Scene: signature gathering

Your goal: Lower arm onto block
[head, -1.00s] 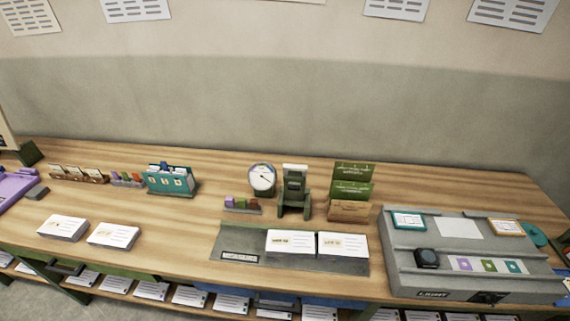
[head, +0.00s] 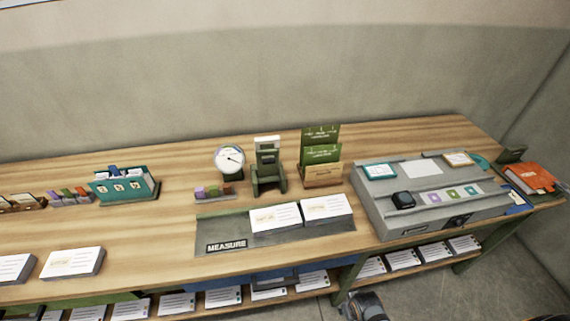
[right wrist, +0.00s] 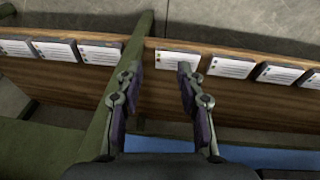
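I cannot tell for sure which piece is the arm or the block. A dark green upright device (head: 268,170) with a pale top stands behind the measure mat (head: 210,239). Two pale card-topped blocks, a left one (head: 275,217) and a right one (head: 326,208), lie side by side on the mat. A grey light station (head: 440,218) on the right bears a black block-like piece (head: 403,200). My right gripper (right wrist: 158,72) is open and empty in the right wrist view, facing the under-table shelf. My left gripper is not in view.
A round dial (head: 229,160) and small coloured blocks (head: 212,191) stand left of the green device. A brown holder with green cards (head: 321,175) stands right of it. The shelf (right wrist: 165,95) below holds several card stacks.

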